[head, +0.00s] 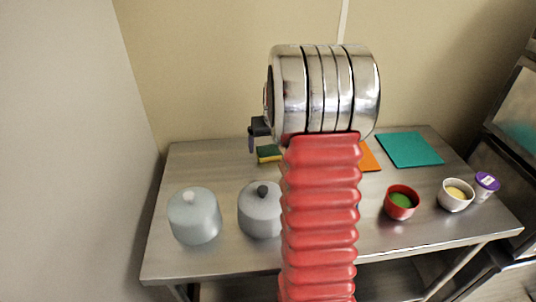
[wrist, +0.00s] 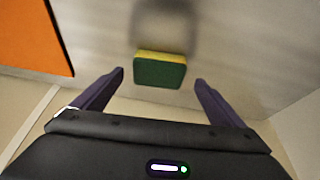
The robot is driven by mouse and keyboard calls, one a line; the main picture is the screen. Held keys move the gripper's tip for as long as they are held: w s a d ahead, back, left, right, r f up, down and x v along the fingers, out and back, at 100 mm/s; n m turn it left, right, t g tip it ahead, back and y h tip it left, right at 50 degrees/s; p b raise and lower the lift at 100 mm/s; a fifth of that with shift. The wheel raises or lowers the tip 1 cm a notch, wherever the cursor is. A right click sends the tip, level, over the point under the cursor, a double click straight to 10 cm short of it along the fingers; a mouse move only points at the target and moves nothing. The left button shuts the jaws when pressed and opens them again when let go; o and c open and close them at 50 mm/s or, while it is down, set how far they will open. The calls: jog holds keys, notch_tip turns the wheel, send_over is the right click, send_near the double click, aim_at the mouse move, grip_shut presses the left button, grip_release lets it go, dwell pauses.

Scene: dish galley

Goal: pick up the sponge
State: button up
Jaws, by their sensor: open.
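The sponge (wrist: 159,71), green with a yellow layer, lies on the metal table between and just beyond my fingertips in the wrist view. It also shows in the head view (head: 268,154), near the table's back edge, partly hidden by my arm. My gripper (wrist: 151,80) is open and empty, with one dark finger to each side of the sponge and apart from it. In the head view only a dark part of my gripper (head: 252,138) shows, above and left of the sponge.
An orange mat (head: 369,157) and a teal mat (head: 409,149) lie at the back right. Two grey lidded pots (head: 194,217) (head: 259,212) stand at the front left. A red bowl (head: 401,204), a white bowl (head: 455,196) and a purple-lidded cup (head: 486,186) stand at the right. A wall is behind.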

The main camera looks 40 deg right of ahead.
aim_at(269, 150)
jog(key=shift+x, duration=1.65)
jog(key=shift+c, duration=0.5)
jog(key=c, duration=1)
jog(key=shift+r, duration=0.1)
notch_tip(269, 150, up, 10)
jog(key=o, duration=0.5)
jog(key=shift+c, duration=0.2)
jog(key=c, duration=0.4)
